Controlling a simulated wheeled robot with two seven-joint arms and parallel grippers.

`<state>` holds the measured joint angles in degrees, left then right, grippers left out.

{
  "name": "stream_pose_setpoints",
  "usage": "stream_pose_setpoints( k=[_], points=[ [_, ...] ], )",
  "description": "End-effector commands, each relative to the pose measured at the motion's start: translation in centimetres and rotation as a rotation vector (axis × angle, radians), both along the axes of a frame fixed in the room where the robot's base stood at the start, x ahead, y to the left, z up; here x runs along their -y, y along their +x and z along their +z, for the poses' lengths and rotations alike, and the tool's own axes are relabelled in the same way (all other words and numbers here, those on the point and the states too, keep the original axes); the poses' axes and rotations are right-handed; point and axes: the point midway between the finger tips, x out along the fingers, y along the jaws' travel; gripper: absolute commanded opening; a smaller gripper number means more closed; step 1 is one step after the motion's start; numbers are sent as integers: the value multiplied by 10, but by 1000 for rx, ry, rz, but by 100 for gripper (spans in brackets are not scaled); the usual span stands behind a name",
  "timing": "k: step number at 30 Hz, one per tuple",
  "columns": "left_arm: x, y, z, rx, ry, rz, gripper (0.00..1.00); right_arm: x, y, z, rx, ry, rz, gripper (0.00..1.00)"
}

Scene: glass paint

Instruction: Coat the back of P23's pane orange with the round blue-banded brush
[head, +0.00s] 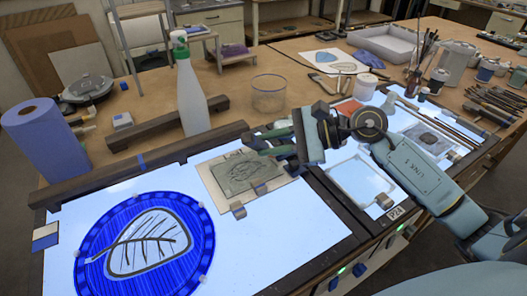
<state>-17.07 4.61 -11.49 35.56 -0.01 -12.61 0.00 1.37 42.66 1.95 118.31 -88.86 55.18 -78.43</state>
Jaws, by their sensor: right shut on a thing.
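My right gripper (268,143) reaches in from the right over the light table, near the back edge of a grey pane with a leaf motif (240,176). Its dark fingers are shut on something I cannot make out. The grey pane lies on a pale board with small clips. A round blue pane with a pale leaf (190,240) lies on the lit table at front left. No P23 label is readable, so I cannot tell which pane it is. I cannot pick out the round blue-banded brush. My left gripper is not in view.
A white spray bottle (192,98) and clear tub (268,98) stand behind the light table; a blue paper roll (42,140) is at left. Dark bars (120,172) edge the table. A P24 label (394,213), jars and several brushes (494,100) are at right.

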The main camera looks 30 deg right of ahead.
Motion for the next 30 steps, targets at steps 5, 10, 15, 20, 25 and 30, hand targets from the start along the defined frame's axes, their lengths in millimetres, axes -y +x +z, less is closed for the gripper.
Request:
stream_pose_setpoints(
  k=[5,10,15,20,25,30],
  points=[
    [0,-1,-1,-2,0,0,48,0,0,1,1,0,0,0],
    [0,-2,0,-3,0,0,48,0,0,1,1,0,0,0],
    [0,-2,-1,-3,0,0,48,0,0,0,1,0,0,0],
    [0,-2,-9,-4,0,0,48,0,0,-2,1,-2,0,0],
    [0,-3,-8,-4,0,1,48,-1,0,0,1,0,-1,0],
    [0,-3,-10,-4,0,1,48,-1,0,0,1,0,0,0]
  ],
)
